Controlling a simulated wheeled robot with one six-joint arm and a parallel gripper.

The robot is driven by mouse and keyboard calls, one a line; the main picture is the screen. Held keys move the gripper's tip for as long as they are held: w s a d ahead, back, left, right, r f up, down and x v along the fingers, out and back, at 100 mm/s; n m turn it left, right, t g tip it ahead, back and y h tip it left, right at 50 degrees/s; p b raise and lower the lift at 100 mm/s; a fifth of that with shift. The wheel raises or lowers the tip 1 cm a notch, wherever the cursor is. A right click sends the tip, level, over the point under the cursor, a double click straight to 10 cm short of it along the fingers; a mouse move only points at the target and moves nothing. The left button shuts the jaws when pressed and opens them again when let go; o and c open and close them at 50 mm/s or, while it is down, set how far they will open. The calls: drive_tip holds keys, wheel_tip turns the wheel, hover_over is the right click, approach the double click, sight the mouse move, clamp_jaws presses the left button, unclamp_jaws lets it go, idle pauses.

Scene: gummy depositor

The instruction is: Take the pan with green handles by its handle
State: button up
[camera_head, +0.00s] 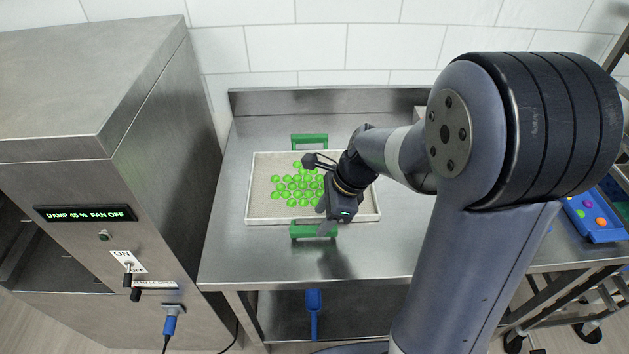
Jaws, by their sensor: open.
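The pan (264,210) is a pale rectangular tray on the steel table, with several green gummies (290,190) lying in its left and middle part. One green handle (309,140) is on its far side. The other green handle (302,231) is on its near side, partly covered by my gripper. My gripper (327,229) is open, with its fingers pointing down at the near handle's right part. I cannot tell whether the fingers are around the handle or just above it. My arm hides the pan's right part.
A steel cabinet (150,190) with a display reading "DAMP 45 % FAN OFF" and switches stands at the left. The steel table (235,255) has bare room around the pan. A blue scoop (314,312) hangs below its front edge. A blue tray (600,226) with coloured pieces is at the right.

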sight(314, 228)
drive_tip(key=shift+a+f, duration=0.1)
drive_tip(key=shift+f, duration=0.25)
drive_tip(key=x, duration=0.3)
drive_tip(key=shift+s+a+f, duration=0.2)
drive_tip(key=shift+s+a, duration=0.05)
drive_tip(key=shift+a, duration=0.1)
drive_tip(key=shift+w+a+f, duration=0.1)
drive_tip(key=shift+f, duration=0.25)
drive_tip(key=shift+c, duration=0.5)
clamp_jaws()
